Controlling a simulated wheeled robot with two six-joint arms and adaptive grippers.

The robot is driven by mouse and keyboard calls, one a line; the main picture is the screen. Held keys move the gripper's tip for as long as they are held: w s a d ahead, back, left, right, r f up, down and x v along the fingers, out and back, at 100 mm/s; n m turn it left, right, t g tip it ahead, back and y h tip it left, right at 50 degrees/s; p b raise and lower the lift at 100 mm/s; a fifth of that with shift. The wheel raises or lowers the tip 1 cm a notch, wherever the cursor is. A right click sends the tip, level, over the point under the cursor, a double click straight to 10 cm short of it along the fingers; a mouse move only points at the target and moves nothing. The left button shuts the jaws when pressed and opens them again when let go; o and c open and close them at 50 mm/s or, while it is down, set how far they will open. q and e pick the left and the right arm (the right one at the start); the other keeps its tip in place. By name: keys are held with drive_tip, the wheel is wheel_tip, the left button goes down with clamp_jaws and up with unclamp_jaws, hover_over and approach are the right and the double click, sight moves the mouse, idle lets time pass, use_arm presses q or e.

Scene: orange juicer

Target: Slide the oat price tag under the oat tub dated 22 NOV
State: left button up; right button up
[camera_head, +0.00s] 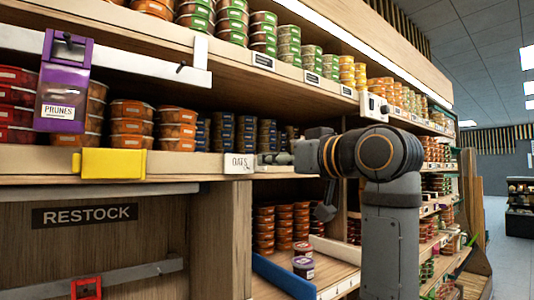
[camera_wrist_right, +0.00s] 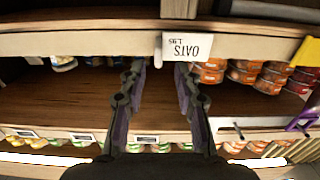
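The white oat price tag (camera_head: 239,163), reading OATS, sits on the front edge of the middle shelf. It shows upside down in the right wrist view (camera_wrist_right: 187,47), with 1.95 on it. My right gripper (camera_head: 268,159) is just right of the tag in the head view. Dark blue tubs (camera_head: 223,134) stand on the shelf behind the tag. No 22 NOV date is readable on any tub. My left gripper is out of view.
A yellow block (camera_head: 113,163) is on the same shelf edge at left. A purple PRUNES holder (camera_head: 63,85) hangs above it. Orange tubs (camera_head: 131,127) stand behind.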

sight(245, 164)
drive_tip(key=x, duration=0.3)
drive_tip(key=shift+w+p, duration=0.3)
drive_tip(key=shift+p, duration=0.1)
clamp_jaws()
